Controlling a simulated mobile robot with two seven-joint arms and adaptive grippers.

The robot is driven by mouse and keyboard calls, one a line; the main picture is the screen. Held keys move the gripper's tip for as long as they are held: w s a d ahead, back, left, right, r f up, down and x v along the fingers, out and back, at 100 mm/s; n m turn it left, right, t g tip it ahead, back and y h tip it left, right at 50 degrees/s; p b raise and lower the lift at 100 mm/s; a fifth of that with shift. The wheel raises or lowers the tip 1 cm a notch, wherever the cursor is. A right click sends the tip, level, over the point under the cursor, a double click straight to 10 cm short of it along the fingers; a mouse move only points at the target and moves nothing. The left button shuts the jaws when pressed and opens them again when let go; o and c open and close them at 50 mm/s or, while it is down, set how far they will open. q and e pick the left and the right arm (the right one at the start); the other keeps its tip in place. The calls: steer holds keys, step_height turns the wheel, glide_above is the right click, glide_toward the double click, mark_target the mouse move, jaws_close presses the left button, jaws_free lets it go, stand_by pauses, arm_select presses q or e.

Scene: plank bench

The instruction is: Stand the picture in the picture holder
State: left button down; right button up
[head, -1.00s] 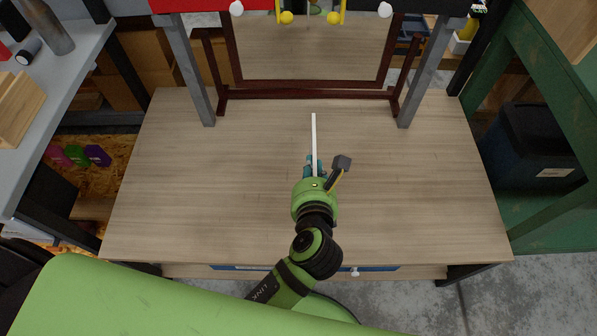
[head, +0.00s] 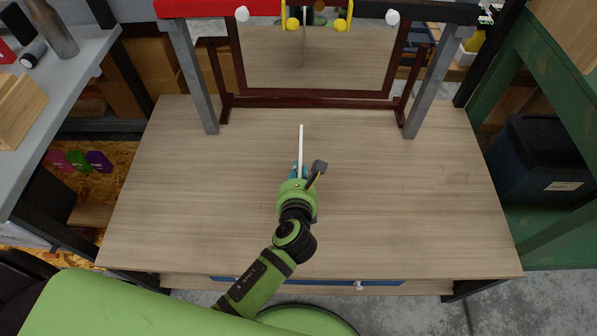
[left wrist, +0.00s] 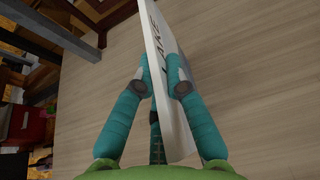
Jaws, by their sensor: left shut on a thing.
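The picture is a thin white panel (head: 301,146), seen edge-on in the head view, upright and pointing away from me above the middle of the bench. In the left wrist view the panel (left wrist: 165,45) has dark lettering on one face. My left gripper (head: 298,172) is shut on its near part. Its teal fingers (left wrist: 160,78) press on both faces. I cannot tell whether the panel touches the bench top. No separate picture holder is clearly seen; a dark red-brown wooden stand (head: 313,103) with a mirror-like panel stands at the back. My right gripper is not in view.
The plank bench top (head: 400,200) is clear on both sides of my left arm. Grey posts (head: 194,85) stand at its back left and back right (head: 428,85). A grey shelf (head: 70,85) is at the left, a green frame (head: 535,60) at the right.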

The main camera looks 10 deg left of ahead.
arm_select(q)
steer(key=shift+f, duration=0.1)
steer(key=c, duration=1.3)
jaws_free()
